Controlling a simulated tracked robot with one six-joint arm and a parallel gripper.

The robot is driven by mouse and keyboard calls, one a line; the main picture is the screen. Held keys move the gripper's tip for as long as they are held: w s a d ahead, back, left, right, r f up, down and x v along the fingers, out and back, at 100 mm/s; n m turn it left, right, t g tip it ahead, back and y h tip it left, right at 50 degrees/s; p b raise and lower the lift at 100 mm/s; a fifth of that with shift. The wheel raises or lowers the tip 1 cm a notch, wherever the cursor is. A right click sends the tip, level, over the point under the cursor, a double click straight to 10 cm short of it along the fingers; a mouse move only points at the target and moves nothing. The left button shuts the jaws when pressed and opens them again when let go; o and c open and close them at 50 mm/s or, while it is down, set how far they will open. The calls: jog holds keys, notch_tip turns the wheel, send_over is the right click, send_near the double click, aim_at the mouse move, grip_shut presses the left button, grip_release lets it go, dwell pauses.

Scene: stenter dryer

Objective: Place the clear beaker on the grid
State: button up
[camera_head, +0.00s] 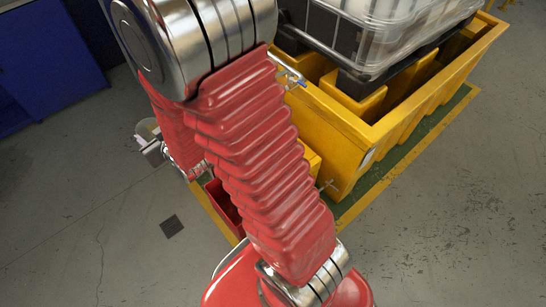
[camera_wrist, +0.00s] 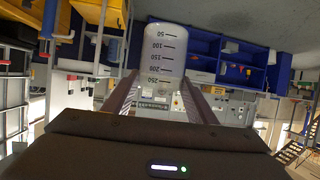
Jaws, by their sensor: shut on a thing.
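The clear beaker (camera_wrist: 158,50) is between the two fingers of my gripper (camera_wrist: 159,76) in the wrist view. It has dark graduation marks from 50 at the top of the picture to 250 lower down. My gripper is shut on it, and the beaker looks raised clear of any surface. In the head view, my gripper (camera_head: 152,150) is small at left centre, partly behind my red arm, with the pale beaker (camera_head: 147,128) at its end. I cannot make out a grid in either view.
A yellow bin (camera_head: 345,130) with a clear-sided crate (camera_head: 400,30) on top stands at the upper right. A blue cabinet (camera_head: 45,60) is at the upper left. A dark square (camera_head: 171,227) lies on the grey floor, which is otherwise open at left and lower right.

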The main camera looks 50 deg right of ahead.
jog(key=w+d+f+m+h, duration=0.1)
jog(key=d+f, duration=0.4)
jog(key=d, duration=0.3)
jog(key=w+d+f+m+h, duration=0.1)
jog(key=w+d+f, duration=0.1)
jog(key=d+f, duration=0.35)
jog(key=w+d+f+h, duration=0.1)
jog(key=d+f, duration=0.3)
jog(key=d, duration=0.6)
jog(key=s+d+f+m+h, duration=0.1)
jog(key=s+d+f, duration=0.5)
jog(key=d+f, duration=0.3)
jog(key=s+d+f+m+g+h, duration=0.1)
jog(key=s+d+f+m, duration=0.1)
jog(key=s+d+f, duration=0.4)
jog(key=d+f, duration=0.3)
jog(key=d, duration=0.1)
jog(key=shift+f+h, duration=0.15)
jog(key=shift+h, duration=0.15)
jog(key=shift+s, duration=0.1)
jog(key=shift+f, duration=2.9)
jog(key=shift+f, duration=0.1)
jog(key=shift+f, duration=2)
